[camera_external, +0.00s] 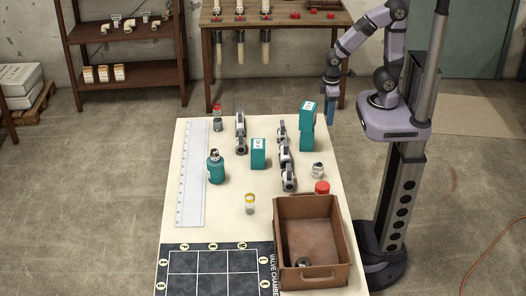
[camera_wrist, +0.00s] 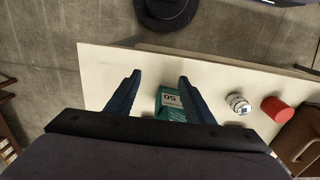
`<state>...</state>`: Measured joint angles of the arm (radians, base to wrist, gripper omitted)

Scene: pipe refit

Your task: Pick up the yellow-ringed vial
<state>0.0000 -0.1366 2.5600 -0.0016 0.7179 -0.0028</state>
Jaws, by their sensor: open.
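The yellow-ringed vial (camera_external: 250,206) stands upright on the cream table (camera_external: 200,239), left of the brown crate, in the external view. It is small and clear with a yellow band near its top. It does not show in the wrist view. My gripper (camera_external: 331,117) is open and empty, pointing down near the table's far right corner, well away from the vial. In the wrist view its two blue fingers (camera_wrist: 158,80) are spread apart, with a teal box (camera_wrist: 170,100) beyond and partly hidden by the right finger.
The brown crate (camera_external: 313,279) fills the near right, with a red cap (camera_external: 322,187) behind it. Teal boxes (camera_external: 258,158), a teal bottle (camera_external: 216,170), a row of pipe fittings (camera_external: 285,155) and a metal fitting (camera_external: 318,170) stand farther back.

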